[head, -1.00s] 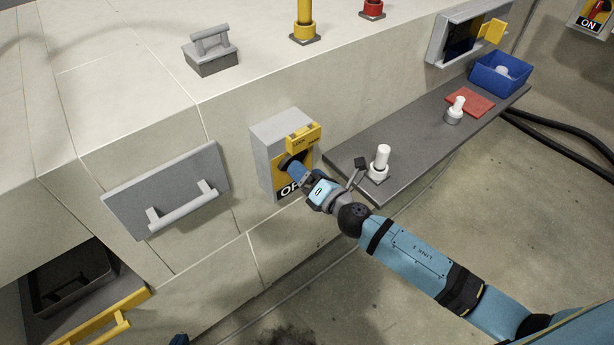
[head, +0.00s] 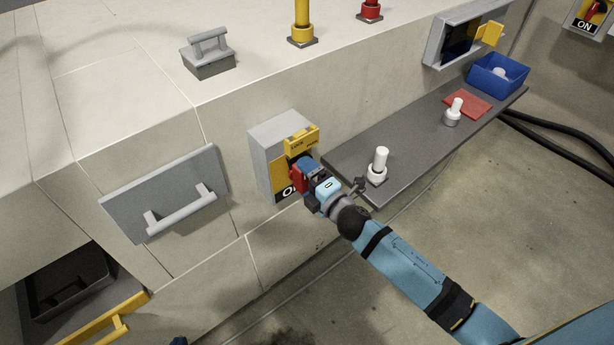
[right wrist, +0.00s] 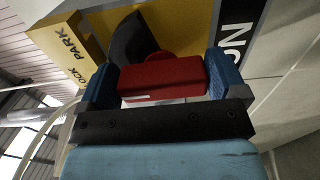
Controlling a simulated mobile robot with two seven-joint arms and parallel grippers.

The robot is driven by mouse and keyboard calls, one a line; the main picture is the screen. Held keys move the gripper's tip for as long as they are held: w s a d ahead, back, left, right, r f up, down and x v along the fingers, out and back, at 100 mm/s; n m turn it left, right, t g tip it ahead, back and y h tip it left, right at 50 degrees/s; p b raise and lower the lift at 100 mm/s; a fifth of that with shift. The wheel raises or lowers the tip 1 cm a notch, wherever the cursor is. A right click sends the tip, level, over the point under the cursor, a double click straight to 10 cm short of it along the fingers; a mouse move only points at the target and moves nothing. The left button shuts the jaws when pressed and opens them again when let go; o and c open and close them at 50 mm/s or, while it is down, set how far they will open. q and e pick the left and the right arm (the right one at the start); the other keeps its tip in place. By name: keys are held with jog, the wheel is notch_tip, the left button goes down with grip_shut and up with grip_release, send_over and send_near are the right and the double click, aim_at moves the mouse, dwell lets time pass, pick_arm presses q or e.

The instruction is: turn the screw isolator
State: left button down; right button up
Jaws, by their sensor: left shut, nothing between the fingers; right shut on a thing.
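The screw isolator is a grey box (head: 264,150) with a yellow face on the pale cabinet wall. A yellow lock tab (head: 301,140) sits at its top, and a black label with white letters (head: 286,192) is partly covered. Its red handle (head: 297,178) shows beside my right gripper (head: 306,172). In the right wrist view the red handle (right wrist: 163,82) lies between the blue fingers of my right gripper (right wrist: 160,85), which is shut on it. A dark curved part (right wrist: 130,40) is behind the handle.
A grey shelf (head: 415,140) to the right holds two white-topped pegs (head: 379,165), a red mat (head: 467,103) and a blue bin (head: 498,75). A hinged grey panel with a handle (head: 165,190) is left of the isolator. An open drawer (head: 75,290) is lower left.

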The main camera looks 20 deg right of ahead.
dwell(0.5)
jog(key=o, duration=0.6)
jog(key=shift+s, duration=0.1)
jog(key=b+v, duration=0.1)
jog(key=v, duration=1.2)
jog(key=shift+s+d, duration=0.15)
jog(key=shift+s, duration=0.15)
